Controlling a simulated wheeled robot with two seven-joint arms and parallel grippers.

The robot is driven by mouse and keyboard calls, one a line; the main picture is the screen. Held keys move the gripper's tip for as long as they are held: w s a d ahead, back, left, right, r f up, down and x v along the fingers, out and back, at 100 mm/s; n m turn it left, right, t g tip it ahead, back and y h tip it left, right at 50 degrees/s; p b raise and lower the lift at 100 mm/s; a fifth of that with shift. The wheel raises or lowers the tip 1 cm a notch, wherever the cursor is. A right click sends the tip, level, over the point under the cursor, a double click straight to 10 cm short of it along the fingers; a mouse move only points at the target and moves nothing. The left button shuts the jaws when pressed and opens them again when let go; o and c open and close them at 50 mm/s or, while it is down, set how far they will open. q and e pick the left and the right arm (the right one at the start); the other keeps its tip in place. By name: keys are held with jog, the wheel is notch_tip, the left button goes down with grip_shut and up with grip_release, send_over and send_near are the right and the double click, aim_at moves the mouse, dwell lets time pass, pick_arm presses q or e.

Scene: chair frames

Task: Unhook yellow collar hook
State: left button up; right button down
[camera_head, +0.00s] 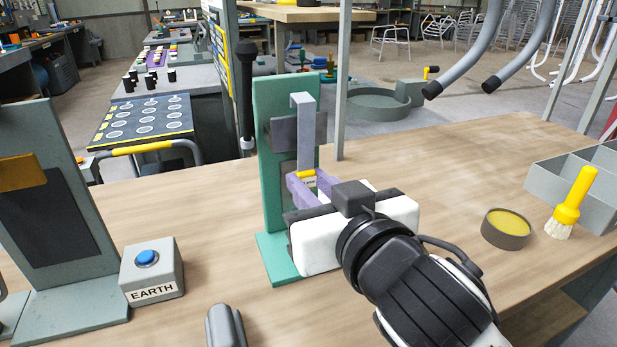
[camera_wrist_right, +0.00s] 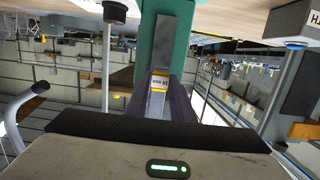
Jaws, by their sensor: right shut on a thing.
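A flat grey hook (camera_head: 304,130) with a bent top stands upright at the face of a green stand (camera_head: 262,130) on the table. Its yellow collar (camera_head: 306,174) is near its lower end and also shows in the right wrist view (camera_wrist_right: 160,74). My right gripper (camera_head: 309,180), with purple fingers, is shut on the hook around the collar. A dark plate (camera_head: 283,133) on the stand is behind the hook. I cannot tell whether the bent top rests on anything.
A grey box with a blue button (camera_head: 147,258), marked EARTH, sits left of the stand. On the right are a round yellow-filled tin (camera_head: 507,226), a yellow brush (camera_head: 573,200) and a grey divided tray (camera_head: 545,180).

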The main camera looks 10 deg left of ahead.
jog(key=shift+p+v, duration=0.35)
jog(key=shift+v, duration=0.45)
jog(key=shift+f, duration=0.15)
jog(key=shift+s+d, duration=0.1)
jog(key=shift+s, duration=0.05)
jog(key=shift+p+v, duration=0.55)
jog(key=shift+v, duration=0.45)
jog(key=shift+p+v, duration=0.5)
jog(key=shift+v, duration=0.95)
